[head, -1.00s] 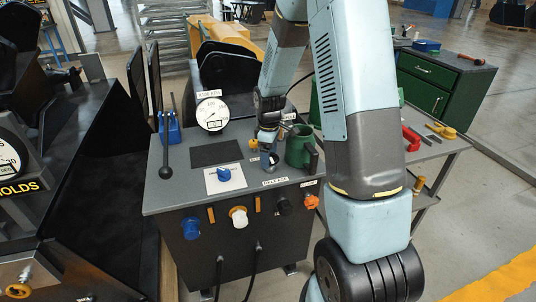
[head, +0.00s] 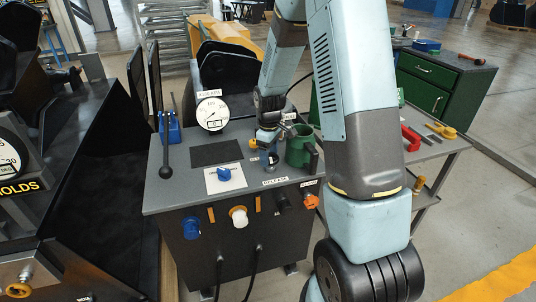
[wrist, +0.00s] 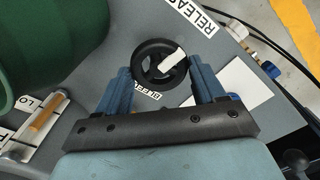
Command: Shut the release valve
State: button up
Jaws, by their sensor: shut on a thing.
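The release valve has a small black handwheel (wrist: 146,76) with a white mark on its rim, near the RELEASE label (wrist: 192,14) in the wrist view. My gripper (wrist: 160,68) has its two blue fingers on opposite sides of this wheel, shut on it. In the head view my gripper (head: 268,146) points down over the right part of the grey console top. There the wheel is small and largely hidden by the fingers. The valve's stem under the wheel is hidden.
A green jug (head: 300,150) stands close to the right of my gripper.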

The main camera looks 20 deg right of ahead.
jog(key=m, duration=0.9)
jog(key=shift+d, duration=0.15)
jog(key=m, duration=0.3)
jog(key=shift+m, duration=0.3)
jog(key=m, duration=0.4)
jog(key=shift+d+m, duration=0.1)
jog(key=shift+m, duration=0.2)
jog(key=m, duration=0.3)
jog(key=shift+m, duration=0.3)
jog(key=m, duration=0.4)
jog(key=shift+s+m, duration=0.1)
jog(key=shift+m, duration=0.2)
jog(key=m, duration=0.4)
jog(key=shift+s+m, duration=0.1)
jog(key=shift+m, duration=2.2)
